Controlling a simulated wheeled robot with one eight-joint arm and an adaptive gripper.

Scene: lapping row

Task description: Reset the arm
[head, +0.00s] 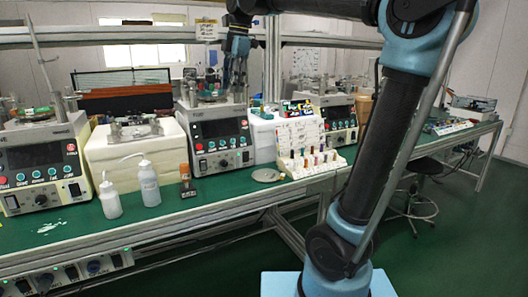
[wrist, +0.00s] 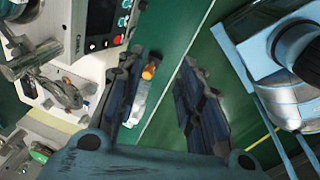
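My arm rises at the right of the head view and reaches across the top to the left. My gripper (head: 235,82) hangs fingers-down above the bench, in front of or over the middle lapping machine (head: 215,137). How far it is from the machine's top is hard to tell. In the wrist view my gripper (wrist: 160,68) has its two dark fingers apart, with nothing held between them.
A rack of small bottles (head: 312,162) is to the right. Another machine (head: 42,165) stands left. A stool (head: 415,200) is on the floor right.

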